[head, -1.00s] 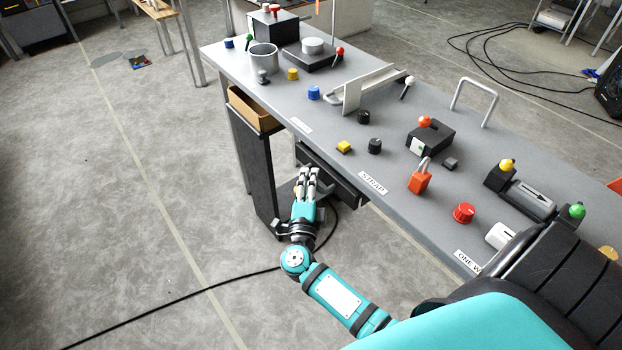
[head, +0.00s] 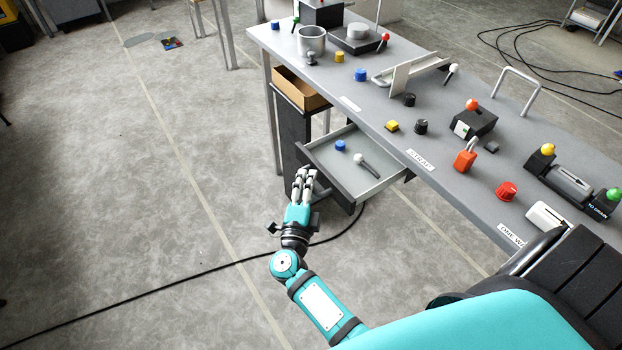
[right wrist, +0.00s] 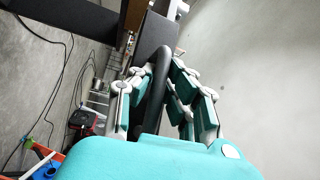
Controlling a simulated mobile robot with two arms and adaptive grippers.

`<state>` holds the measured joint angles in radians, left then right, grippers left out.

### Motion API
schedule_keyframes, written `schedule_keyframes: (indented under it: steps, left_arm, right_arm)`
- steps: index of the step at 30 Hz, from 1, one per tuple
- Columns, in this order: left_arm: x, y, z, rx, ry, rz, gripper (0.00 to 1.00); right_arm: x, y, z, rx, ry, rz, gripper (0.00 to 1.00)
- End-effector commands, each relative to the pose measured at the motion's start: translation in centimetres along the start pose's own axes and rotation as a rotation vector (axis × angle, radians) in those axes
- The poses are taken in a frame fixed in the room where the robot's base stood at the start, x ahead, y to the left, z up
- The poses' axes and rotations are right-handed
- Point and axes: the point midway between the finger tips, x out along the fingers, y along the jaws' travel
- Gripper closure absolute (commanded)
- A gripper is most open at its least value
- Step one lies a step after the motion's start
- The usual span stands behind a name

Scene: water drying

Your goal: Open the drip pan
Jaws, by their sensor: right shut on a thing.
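The drip pan looks like a grey drawer (head: 333,187) under the workbench's front edge. It is pulled well out and I see into it. My right gripper (head: 306,175) is at the drawer's dark front panel. In the right wrist view my right gripper's fingers (right wrist: 152,85) are shut around a black curved handle (right wrist: 158,78). In the head view the handle is hidden behind the fingers. My left gripper is not in view.
The grey workbench (head: 440,125) carries knobs, levers, a metal cup (head: 311,41) and a red padlock (head: 465,158). A cardboard-coloured box (head: 300,90) sits on a dark stand left of the drawer. A black cable (head: 190,267) crosses the otherwise open floor on the left.

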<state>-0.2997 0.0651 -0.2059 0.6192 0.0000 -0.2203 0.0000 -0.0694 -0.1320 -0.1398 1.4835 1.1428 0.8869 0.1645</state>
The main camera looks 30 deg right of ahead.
Motion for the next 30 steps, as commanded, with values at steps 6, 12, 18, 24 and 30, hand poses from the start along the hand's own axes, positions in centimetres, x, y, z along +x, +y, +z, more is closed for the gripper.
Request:
schedule_keyframes:
  steps: [6,12,18,24,30]
  left_arm:
    - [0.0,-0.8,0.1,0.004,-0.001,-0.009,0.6]
    - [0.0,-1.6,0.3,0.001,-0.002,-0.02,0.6]
    - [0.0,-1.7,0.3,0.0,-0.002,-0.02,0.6]
    - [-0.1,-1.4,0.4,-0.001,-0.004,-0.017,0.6]
    - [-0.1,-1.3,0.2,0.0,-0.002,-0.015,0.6]
  right_arm:
    - [-0.3,0.8,-0.2,-0.009,0.001,0.014,1.0]
    - [-0.2,0.6,-0.2,-0.007,0.001,0.011,0.64]
    - [-0.1,0.3,-0.1,-0.004,0.001,0.006,0.64]
    - [0.5,0.3,-0.6,-0.005,0.001,0.002,0.64]
    - [2.1,0.6,-2.2,-0.005,0.002,-0.001,0.64]
